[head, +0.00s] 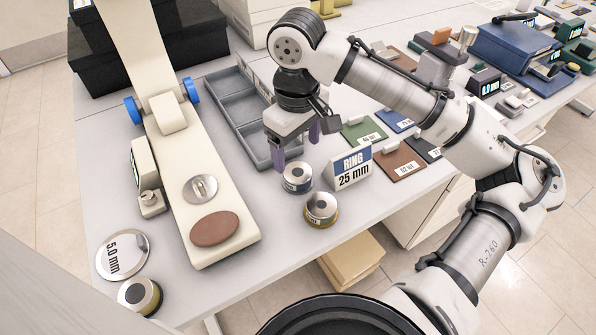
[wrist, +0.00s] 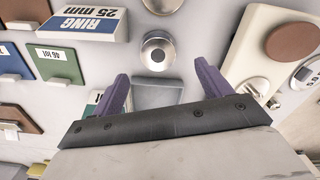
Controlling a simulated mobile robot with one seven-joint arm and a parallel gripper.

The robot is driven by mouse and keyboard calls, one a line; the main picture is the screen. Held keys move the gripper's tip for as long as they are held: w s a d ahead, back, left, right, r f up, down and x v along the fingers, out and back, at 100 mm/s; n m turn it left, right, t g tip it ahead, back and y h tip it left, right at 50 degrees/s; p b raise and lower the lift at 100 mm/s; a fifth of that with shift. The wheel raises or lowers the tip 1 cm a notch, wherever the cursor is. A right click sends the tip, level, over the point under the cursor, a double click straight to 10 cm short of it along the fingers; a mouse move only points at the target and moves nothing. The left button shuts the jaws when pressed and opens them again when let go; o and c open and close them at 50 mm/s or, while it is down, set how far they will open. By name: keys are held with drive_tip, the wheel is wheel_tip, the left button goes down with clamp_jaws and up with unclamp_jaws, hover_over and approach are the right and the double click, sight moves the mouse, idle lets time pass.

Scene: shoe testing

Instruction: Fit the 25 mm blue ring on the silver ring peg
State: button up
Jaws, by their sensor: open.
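The blue-banded ring (head: 297,178), silver on top with a dark centre hole, stands flat on the table beside the RING 25 mm sign (head: 352,168). In the wrist view, the ring (wrist: 158,52) lies just beyond the fingertips, its blue band not clear there. My gripper (head: 296,154) is open and empty above and behind the ring. Its two purple fingers also show spread apart in the wrist view (wrist: 162,74). The silver ring peg (head: 201,188) stands on a round silver plate on the cream machine, left of the ring. No ring is on the peg.
A yellow-banded ring (head: 321,209) stands close in front of the blue one. Another yellow-banded ring (head: 140,297) and a 5.0 mm disc (head: 122,256) are at front left. Grey trays (head: 234,92) lie behind my gripper. Coloured plates (head: 400,160) lie to the right.

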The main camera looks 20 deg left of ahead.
sight(298, 172)
drive_tip(key=shift+w+a+f+p, duration=0.15)
drive_tip(key=shift+f+p, duration=0.3)
drive_tip(key=shift+f, duration=1.45)
drive_tip(key=shift+w+d+f+p, duration=0.1)
drive_tip(key=shift+f+p, duration=0.3)
drive_tip(key=shift+f, duration=1.45)
drive_tip(key=c, duration=1)
drive_tip(key=shift+c, duration=0.2)
drive_tip(key=shift+r, duration=0.1)
